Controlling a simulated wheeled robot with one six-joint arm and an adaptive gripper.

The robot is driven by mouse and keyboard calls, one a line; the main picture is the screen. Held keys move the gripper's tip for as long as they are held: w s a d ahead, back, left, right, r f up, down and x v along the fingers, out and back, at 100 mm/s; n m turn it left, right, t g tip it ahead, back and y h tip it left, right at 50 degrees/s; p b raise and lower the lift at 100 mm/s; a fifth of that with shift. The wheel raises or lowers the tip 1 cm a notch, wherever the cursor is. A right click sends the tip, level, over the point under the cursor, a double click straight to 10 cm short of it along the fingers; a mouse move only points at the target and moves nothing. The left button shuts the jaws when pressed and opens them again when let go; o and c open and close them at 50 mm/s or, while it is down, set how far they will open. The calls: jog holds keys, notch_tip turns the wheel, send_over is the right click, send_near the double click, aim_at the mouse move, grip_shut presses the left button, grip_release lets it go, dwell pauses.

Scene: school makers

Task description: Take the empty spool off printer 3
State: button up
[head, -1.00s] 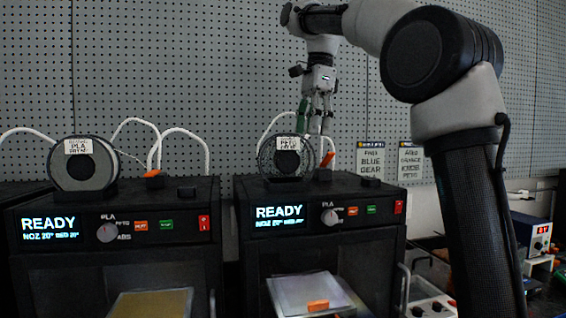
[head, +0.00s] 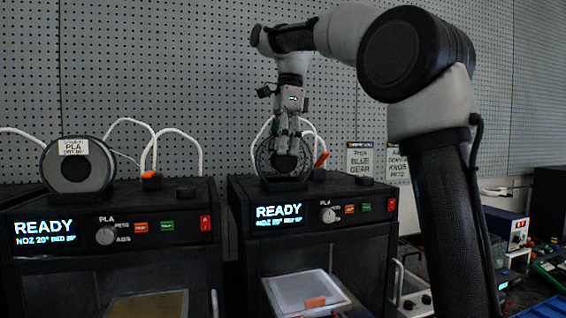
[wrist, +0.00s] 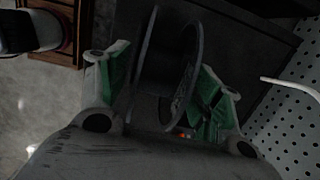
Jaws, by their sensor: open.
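A spool (head: 264,160) stands upright on top of the right-hand black printer (head: 333,188), whose screen reads READY. Its number does not show. In the wrist view the spool (wrist: 150,62) is seen edge-on, with two thin flanges and a dark, bare-looking core between them. In the wrist view my gripper (wrist: 160,95) is open, with one green-padded finger on each side of the spool. I cannot tell whether the fingers touch it.
A second printer (head: 107,225) on the left carries a full grey spool (head: 78,165) labelled PLA. White tubes (head: 190,150) and a pegboard (head: 200,70) stand behind. An orange piece (head: 315,302) lies on the right printer's plate. A power supply (head: 505,228) sits at the right.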

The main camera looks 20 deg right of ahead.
notch_tip(320, 180, down, 3)
jog(key=shift+a+r, duration=0.15)
jog(key=shift+r, duration=0.05)
jog(key=c, duration=1.1)
